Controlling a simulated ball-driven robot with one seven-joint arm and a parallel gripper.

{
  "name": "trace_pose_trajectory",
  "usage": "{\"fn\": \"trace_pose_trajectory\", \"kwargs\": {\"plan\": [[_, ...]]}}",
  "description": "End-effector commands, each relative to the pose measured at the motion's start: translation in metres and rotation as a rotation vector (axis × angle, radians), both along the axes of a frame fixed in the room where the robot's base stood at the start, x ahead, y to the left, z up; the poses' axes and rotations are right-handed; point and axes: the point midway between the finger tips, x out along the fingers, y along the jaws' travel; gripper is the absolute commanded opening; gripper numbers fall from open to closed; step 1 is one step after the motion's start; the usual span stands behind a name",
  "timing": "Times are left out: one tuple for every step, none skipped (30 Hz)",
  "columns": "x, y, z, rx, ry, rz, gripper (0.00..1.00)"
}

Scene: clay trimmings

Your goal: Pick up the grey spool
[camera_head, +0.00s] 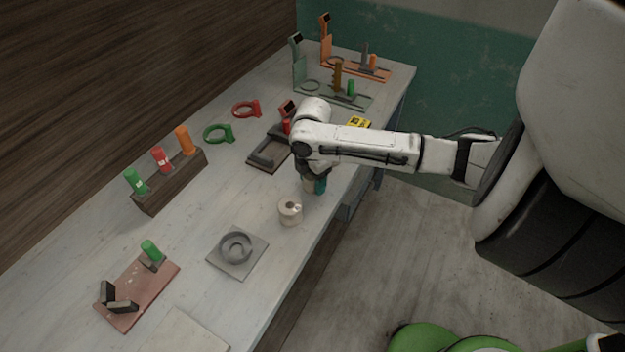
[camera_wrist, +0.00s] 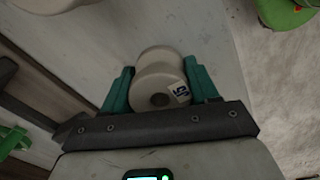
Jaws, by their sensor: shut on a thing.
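In the wrist view, a pale grey spool (camera_wrist: 150,84) with a centre hole and a small blue-marked label sits between the teal fingers of my gripper (camera_wrist: 163,88). The fingers are shut on its sides. In the head view, my gripper (camera_head: 315,186) is low over the bench near its right edge, and its wrist hides most of what it holds. A cream-white spool (camera_head: 290,214) stands upright on the bench just below and left of the gripper, apart from the visible teal finger. I cannot tell whether this spool shows in the wrist view.
A grey plate with a ring (camera_head: 237,262) lies left of the cream-white spool. Around are a red-brown board (camera_head: 130,300), a wooden block with coloured handles (camera_head: 170,183), a dark stand (camera_head: 262,160) and coloured fixtures at the far end. The bench's right edge is close.

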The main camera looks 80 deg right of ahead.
Motion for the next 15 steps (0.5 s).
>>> {"fn": "trace_pose_trajectory", "kwargs": {"plan": [[0.000, 0.000, 0.001, -0.001, -0.001, 0.000, 0.19], [0.000, 0.000, 0.001, -0.001, -0.001, 0.000, 0.19], [0.000, 0.000, 0.001, -0.001, -0.001, 0.000, 0.19], [0.000, 0.000, 0.001, -0.001, -0.001, 0.000, 0.19], [0.000, 0.000, 0.001, -0.001, -0.001, 0.000, 0.19], [0.000, 0.000, 0.001, -0.001, -0.001, 0.000, 0.19], [0.000, 0.000, 0.001, -0.001, -0.001, 0.000, 0.19], [0.000, 0.000, 0.002, -0.001, -0.001, 0.000, 0.19], [0.000, 0.000, 0.003, -0.001, -0.001, 0.000, 0.19], [0.000, 0.000, 0.005, -0.001, -0.002, 0.001, 0.19], [0.000, 0.000, 0.006, -0.001, -0.002, 0.001, 0.19], [0.001, -0.001, 0.010, -0.002, -0.002, 0.001, 0.19], [0.001, -0.001, 0.013, -0.002, -0.003, 0.001, 0.19], [0.000, -0.001, 0.016, -0.002, -0.003, 0.001, 0.19], [0.001, -0.001, 0.022, -0.002, -0.005, 0.002, 0.19]]}}
